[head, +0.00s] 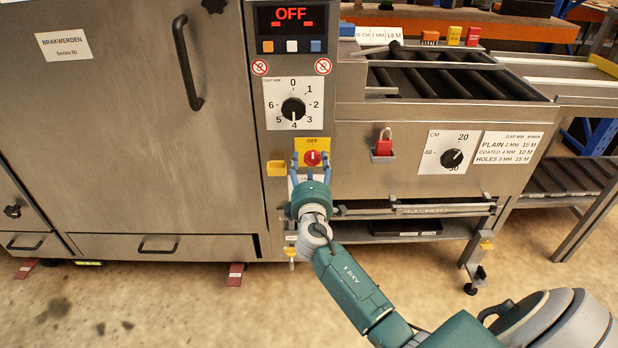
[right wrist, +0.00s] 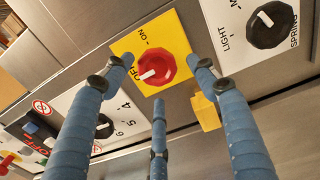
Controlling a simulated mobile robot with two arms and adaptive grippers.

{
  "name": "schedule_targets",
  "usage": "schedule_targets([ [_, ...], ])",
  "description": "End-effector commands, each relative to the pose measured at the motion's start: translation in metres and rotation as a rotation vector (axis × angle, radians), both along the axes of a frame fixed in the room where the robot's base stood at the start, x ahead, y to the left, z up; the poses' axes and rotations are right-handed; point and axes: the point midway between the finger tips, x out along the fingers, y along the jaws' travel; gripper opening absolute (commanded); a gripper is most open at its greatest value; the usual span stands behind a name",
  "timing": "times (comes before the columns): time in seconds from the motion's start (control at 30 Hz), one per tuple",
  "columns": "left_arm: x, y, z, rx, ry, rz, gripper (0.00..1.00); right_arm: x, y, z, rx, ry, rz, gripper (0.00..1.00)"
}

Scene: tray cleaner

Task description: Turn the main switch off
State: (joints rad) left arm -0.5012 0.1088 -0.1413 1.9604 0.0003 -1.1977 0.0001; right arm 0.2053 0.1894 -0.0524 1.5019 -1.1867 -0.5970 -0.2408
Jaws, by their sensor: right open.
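The main switch is a red round knob (head: 312,158) on a yellow plate (head: 301,145) on the front of the steel machine. In the right wrist view, the red knob (right wrist: 157,62) has a white pointer turned toward the OFF label; ON is printed at another corner. My right gripper (head: 311,162) is open in front of the switch. In the right wrist view, its blue fingers (right wrist: 158,78) are spread around the knob, two at the sides and one below. I cannot tell whether they touch it. My left gripper is not in view.
Above the switch are a black dial (head: 293,109) and a display (head: 291,22) reading OFF. A yellow block (head: 276,168) juts out beside the switch. To the right are a red padlock (head: 384,146) and another dial (head: 452,158). A black door handle (head: 188,62) is at the left.

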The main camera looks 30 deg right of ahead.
Motion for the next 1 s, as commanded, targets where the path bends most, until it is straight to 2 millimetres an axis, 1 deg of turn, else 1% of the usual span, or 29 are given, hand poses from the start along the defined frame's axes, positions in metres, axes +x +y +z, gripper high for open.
schedule_targets([
  [0.03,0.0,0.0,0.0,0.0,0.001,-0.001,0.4,-0.009,0.006,-0.001,0.003,0.002,0.002,0.58],
  [0.2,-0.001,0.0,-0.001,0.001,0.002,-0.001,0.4,-0.04,0.027,-0.002,0.003,0.002,0.004,0.58],
  [0.3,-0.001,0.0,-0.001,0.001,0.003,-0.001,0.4,-0.057,0.039,-0.001,0.003,0.002,0.006,0.58],
  [0.43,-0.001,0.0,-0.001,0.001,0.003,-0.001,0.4,-0.074,0.05,-0.001,0.002,0.001,0.006,0.58],
  [0.6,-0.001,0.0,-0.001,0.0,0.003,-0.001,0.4,-0.085,0.057,0.0,0.0,-0.001,0.007,0.58],
  [1.0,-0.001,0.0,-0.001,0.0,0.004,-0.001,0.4,-0.086,0.058,0.001,0.0,-0.001,0.007,0.58],
])
